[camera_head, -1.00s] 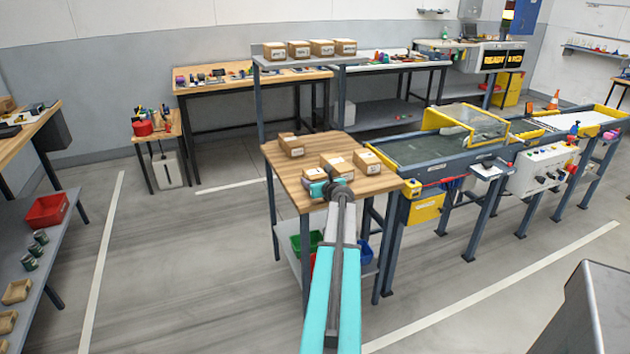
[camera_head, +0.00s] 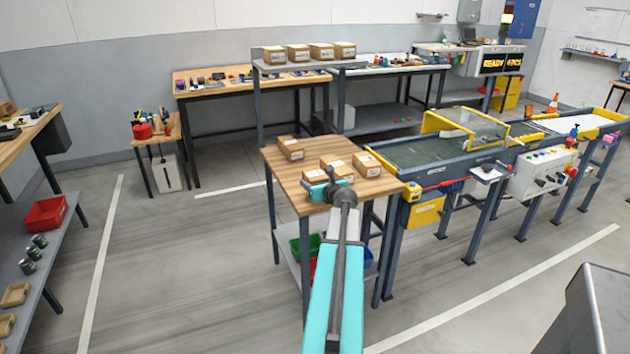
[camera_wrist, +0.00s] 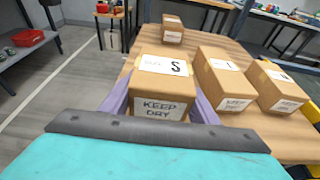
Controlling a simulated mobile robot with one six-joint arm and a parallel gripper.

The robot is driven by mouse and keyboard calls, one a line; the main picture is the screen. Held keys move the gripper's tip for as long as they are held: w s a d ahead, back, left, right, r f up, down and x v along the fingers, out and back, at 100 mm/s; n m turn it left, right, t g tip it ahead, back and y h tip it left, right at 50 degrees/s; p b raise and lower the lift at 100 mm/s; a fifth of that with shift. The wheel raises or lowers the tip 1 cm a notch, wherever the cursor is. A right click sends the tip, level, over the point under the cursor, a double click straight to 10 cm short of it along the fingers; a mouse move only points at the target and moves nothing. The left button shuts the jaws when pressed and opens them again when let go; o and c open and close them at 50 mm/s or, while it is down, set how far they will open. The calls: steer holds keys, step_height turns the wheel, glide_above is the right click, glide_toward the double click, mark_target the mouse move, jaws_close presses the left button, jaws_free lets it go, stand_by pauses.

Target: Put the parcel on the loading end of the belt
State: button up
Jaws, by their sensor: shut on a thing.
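A cardboard parcel (camera_wrist: 165,62) with a white top label marked "S" and a "KEEP DRY" label sits between the two purple fingers of my gripper (camera_wrist: 160,94). My gripper is shut on it. In the head view my gripper (camera_head: 328,188) is at the front of the wooden table, and the held parcel (camera_head: 313,175) is partly hidden by it. I cannot tell whether the parcel touches the table. The dark belt (camera_head: 415,152) lies to the right of the table, with its near end by the table's right edge.
Three other parcels stand on the wooden table (camera_head: 378,187): one at the back left (camera_head: 291,148), two to the right (camera_head: 335,162) (camera_head: 367,163). A clear yellow-framed guard (camera_head: 483,127) covers part of the belt further along. The near belt surface looks clear.

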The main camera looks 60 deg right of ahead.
steer(key=s+a+r, duration=0.1)
steer(key=s+a, duration=0.5)
steer(key=a, duration=0.2)
steer(key=shift+a+b, duration=0.3)
steer(key=shift+b, duration=0.05)
steer(key=shift+w, duration=0.1)
stand_by(0.7)
steer(key=w+a+f+n+t+y, duration=0.1)
steer(key=w+a+n+y, duration=0.25)
steer(key=w+a, duration=1.05)
steer(key=w+a+f+n+t+y, duration=0.1)
steer(key=w+a+n+t+y, duration=0.3)
steer(key=w+a, duration=1)
steer(key=s+a+n+g+y, duration=0.2)
steer(key=a+n+g+y, duration=0.2)
steer(key=a, duration=1.4)
steer(key=s+a+n+g+y, duration=0.2)
steer(key=a+y, duration=0.7)
steer(key=a, duration=0.9)
steer(key=n+g, duration=0.2)
steer(key=n, duration=0.2)
steer(key=shift+a+n, duration=0.3)
steer(key=shift+n, duration=0.05)
